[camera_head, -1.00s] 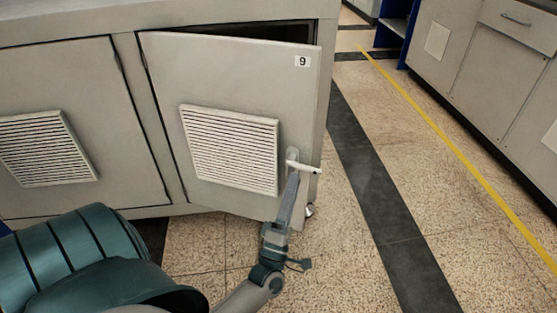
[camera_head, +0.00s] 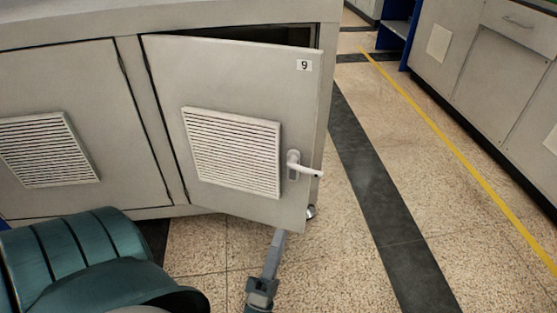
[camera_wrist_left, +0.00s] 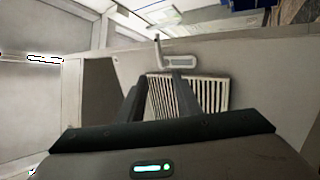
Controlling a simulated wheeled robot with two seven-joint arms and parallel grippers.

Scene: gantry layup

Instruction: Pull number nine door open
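The number nine door (camera_head: 240,75) is a grey cabinet door, ajar, with a dark gap along its top edge. It bears a "9" label (camera_head: 304,65), a white vent grille (camera_head: 232,150) and a white lever handle (camera_head: 305,168) near its free edge. The handle (camera_wrist_left: 180,61) and grille (camera_wrist_left: 215,92) also show in the left wrist view, beyond my fingers. My left gripper (camera_head: 279,238) is below the handle, by the door's bottom edge, apart from the handle. In the left wrist view its two fingers (camera_wrist_left: 161,88) stand apart with nothing between them. My right gripper is not in view.
A closed cabinet door (camera_head: 70,80) with its own vent adjoins on the left. The speckled floor (camera_head: 370,120) to the right is clear, with a dark strip and a yellow line (camera_head: 450,155). Another row of cabinets (camera_head: 490,70) stands across the aisle.

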